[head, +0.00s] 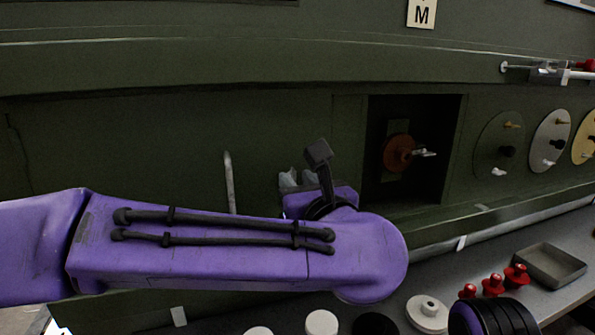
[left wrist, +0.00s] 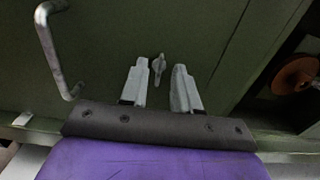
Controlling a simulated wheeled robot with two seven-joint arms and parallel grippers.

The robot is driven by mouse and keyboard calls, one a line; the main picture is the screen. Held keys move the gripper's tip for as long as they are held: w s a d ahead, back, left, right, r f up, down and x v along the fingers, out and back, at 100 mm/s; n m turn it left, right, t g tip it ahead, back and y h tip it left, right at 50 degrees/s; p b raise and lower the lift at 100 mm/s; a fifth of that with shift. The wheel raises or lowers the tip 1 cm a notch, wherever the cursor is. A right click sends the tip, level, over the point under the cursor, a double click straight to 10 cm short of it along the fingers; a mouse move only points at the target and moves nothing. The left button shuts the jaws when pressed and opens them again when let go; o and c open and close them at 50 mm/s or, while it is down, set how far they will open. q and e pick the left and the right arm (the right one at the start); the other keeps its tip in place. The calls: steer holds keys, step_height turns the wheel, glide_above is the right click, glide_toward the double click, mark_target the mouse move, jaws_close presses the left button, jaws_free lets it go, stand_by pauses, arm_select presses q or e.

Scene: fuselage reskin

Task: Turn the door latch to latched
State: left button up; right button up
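The door latch (left wrist: 158,66) is a small grey turn-knob on a dark green door panel (left wrist: 105,40) in the left wrist view. Its wing looks roughly upright in that picture. My left gripper (left wrist: 160,77) is open, with one grey finger on each side of the latch. I cannot tell whether either finger touches it. In the head view my left gripper (head: 298,178) faces the green wall, and my purple arm crosses in front; the latch is hidden there. My right gripper is not in view.
A grey bar handle (left wrist: 52,50) stands left of the latch; it also shows in the head view (head: 230,182). Right of the gripper is a dark recess with an orange disc (head: 398,152). Round plates (head: 550,140) line the wall. A tray (head: 550,264) and red knobs (head: 493,284) sit below.

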arm_select(q)
steer(key=shift+w+a+r, duration=0.1)
steer(key=shift+w, duration=0.1)
steer(key=shift+s, duration=0.1)
steer(key=shift+c, duration=0.3)
jaws_close()
